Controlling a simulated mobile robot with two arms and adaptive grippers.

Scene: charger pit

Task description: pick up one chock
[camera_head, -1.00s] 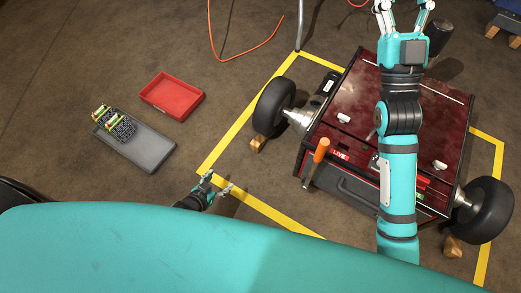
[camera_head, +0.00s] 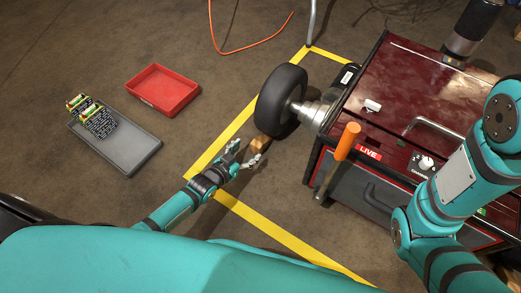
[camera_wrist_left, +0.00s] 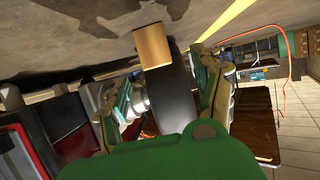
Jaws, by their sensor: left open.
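The chock, a small light-brown wooden block (camera_head: 261,143), lies on the floor against the near side of the cart's black wheel (camera_head: 281,101). My left gripper (camera_head: 246,153) is open and low over the floor, just left of and nearer than the chock. In the left wrist view the chock (camera_wrist_left: 152,46) shows ahead of my spread left fingers (camera_wrist_left: 166,88), with the dark wheel behind it. I see no contact between the fingers and the chock. My right arm comes in at the right; its gripper is outside the picture.
The dark red cart (camera_head: 408,85) stands right of the wheel, with an orange-handled tool (camera_head: 347,142) at its side. Yellow tape (camera_head: 275,231) marks the floor. A red bin (camera_head: 163,90) and a grey tray (camera_head: 124,148) lie at left. An orange cable (camera_head: 250,47) lies behind.

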